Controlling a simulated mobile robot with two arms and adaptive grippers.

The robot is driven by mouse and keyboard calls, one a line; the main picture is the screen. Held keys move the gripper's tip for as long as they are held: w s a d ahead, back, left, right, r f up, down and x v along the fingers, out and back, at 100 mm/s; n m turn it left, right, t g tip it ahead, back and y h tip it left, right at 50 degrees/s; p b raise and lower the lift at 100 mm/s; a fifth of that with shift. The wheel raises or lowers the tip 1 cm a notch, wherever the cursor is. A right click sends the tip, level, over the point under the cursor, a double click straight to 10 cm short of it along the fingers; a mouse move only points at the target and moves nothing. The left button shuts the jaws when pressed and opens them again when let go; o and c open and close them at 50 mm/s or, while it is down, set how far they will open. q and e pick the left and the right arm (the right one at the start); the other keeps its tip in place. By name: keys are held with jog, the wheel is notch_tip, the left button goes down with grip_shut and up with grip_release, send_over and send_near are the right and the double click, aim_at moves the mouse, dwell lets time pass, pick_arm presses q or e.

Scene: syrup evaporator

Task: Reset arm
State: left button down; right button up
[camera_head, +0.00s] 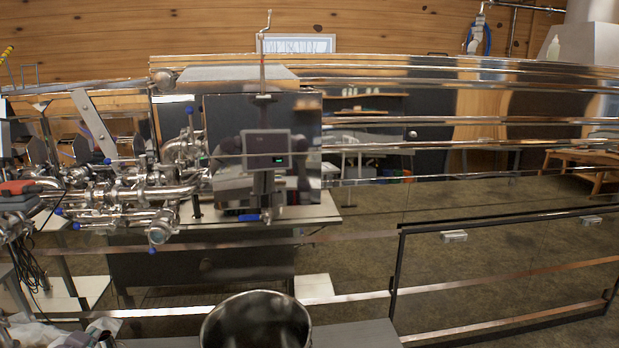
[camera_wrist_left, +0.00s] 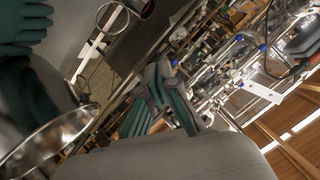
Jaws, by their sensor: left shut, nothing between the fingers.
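My left gripper (camera_wrist_left: 163,75) shows in the left wrist view, near the middle. Its dark fingers with green pads come together at the tips, with nothing between them. Behind the fingers are the steel pipes (camera_wrist_left: 225,65) of the evaporator. In the head view I cannot clearly make out either gripper. A blurred reflection of my body shows in the shiny evaporator panel (camera_head: 305,115).
A steel pot (camera_head: 255,322) stands at the bottom centre; a steel rim (camera_wrist_left: 45,142) shows lower left in the wrist view. Pipes and valves with blue handles (camera_head: 157,232) fill the left. A black-framed rail (camera_head: 396,275) stands at right. Carpeted floor (camera_head: 500,230) lies beyond.

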pick_arm(q)
jog(key=s+d+f+g+h, duration=0.1)
jog(key=s+d+f+g, duration=0.2)
jog(key=s+d+f, duration=0.5)
jog(key=s+d+f+n+g+h, duration=0.1)
jog(key=s+d+f+g+h, duration=0.15)
jog(key=s+d, duration=0.7)
jog(key=s+d+f+n+g+h, duration=0.1)
jog(key=s+d+f+g, duration=0.25)
jog(key=s+d, duration=0.6)
jog(key=s+a+f+g, duration=0.1)
jog(key=s+f, duration=0.1)
jog(key=f, duration=1.1)
jog(key=s+a+f, duration=0.1)
jog(key=f, duration=1.1)
jog(key=s+a+f, duration=0.1)
jog(key=s+f, duration=0.7)
jog(key=f, duration=0.1)
jog(key=s+a+f+g, duration=0.1)
jog(key=s+a+f, duration=0.1)
jog(key=s+f, duration=0.7)
jog(key=shift+s+a+m+y, duration=0.2)
jog(key=shift+a+m+y, duration=0.05)
jog(key=shift+m+y, duration=0.15)
